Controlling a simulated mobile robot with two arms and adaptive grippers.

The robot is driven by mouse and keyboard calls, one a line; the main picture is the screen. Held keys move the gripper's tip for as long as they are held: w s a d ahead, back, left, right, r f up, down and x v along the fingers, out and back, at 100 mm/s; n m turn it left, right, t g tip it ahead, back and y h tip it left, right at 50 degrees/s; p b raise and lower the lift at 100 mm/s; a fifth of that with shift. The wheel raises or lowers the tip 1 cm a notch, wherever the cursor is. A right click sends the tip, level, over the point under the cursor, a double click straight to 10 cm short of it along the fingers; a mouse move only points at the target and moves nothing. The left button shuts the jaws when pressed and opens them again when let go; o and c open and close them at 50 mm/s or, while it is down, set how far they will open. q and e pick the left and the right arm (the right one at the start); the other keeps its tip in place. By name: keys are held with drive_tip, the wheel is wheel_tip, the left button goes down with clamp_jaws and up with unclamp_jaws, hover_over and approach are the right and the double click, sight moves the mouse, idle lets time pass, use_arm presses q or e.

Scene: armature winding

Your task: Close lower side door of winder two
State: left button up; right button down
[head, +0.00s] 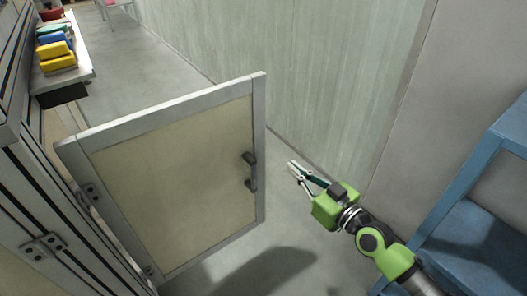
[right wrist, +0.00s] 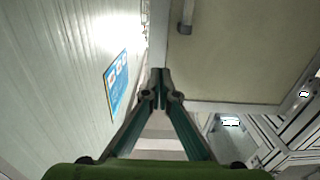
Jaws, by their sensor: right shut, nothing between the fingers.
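The lower side door (head: 175,175) stands swung open from the machine frame at the left of the head view. It is a beige panel in a grey metal frame, with hinges on its left edge and a dark handle (head: 250,171) near its right edge. My right gripper (head: 292,164) is shut and empty, just right of the door's free edge and handle, apparently not touching. In the right wrist view the shut fingertips (right wrist: 160,72) show below the door panel (right wrist: 240,55) and its handle (right wrist: 186,16). My left gripper is not in view.
The machine frame (head: 45,215) runs down the left side. A shelf with yellow and blue bins (head: 55,50) stands at the far left. A pale green wall (head: 290,70) rises behind the door. A blue rack (head: 470,215) stands at the right. Grey floor is clear beyond the door.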

sight(258, 137)
drive_tip(key=b+x, duration=0.1)
drive_tip(key=x, duration=1.1)
drive_tip(key=shift+w+a+r, duration=0.1)
drive_tip(key=shift+a+r, duration=0.1)
drive_tip(key=shift+a, duration=0.1)
drive_tip(key=shift+w+a, duration=0.4)
drive_tip(key=shift+w, duration=0.2)
drive_tip(key=shift+w+a, duration=0.1)
